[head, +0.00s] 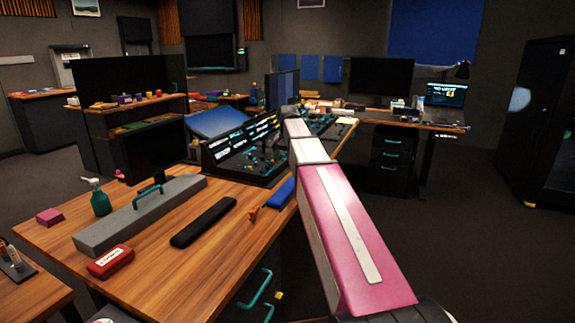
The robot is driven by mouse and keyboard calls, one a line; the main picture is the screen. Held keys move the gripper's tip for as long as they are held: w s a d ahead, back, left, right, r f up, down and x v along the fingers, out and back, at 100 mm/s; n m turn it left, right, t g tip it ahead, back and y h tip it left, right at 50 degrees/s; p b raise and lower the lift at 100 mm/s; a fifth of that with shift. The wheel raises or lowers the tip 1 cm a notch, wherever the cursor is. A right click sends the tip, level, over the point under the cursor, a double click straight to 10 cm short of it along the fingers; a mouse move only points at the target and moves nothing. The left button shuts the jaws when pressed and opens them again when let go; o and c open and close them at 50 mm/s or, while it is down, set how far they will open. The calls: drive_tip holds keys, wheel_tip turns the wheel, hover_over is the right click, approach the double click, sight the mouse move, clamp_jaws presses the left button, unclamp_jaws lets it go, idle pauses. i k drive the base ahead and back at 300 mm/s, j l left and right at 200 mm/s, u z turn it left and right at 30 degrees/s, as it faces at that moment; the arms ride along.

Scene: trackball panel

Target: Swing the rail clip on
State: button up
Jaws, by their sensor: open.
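A black console panel (228,153) with lit screens and small coloured controls stands on the wooden desk. My arm reaches from the lower right toward the panel's right side. Its far end is hidden behind its own pink and white links, so my gripper does not show. I cannot make out the rail clip for certain. A small orange-red piece (253,213) sits near the desk's right edge, left of my arm; I cannot tell what it is.
The wooden desk (150,285) holds a grey long box (140,217), a black bar (203,222), a red case (110,262), a green spray bottle (100,200) and a blue bar (280,193). A monitor (155,150) stands behind. Floor at right is clear.

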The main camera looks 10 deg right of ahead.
sight(253, 214)
drive_tip(key=l+u, duration=0.1)
drive_tip(key=l, duration=0.55)
drive_tip(key=l+u, duration=0.1)
drive_tip(key=l, duration=0.55)
drive_tip(key=k, duration=0.05)
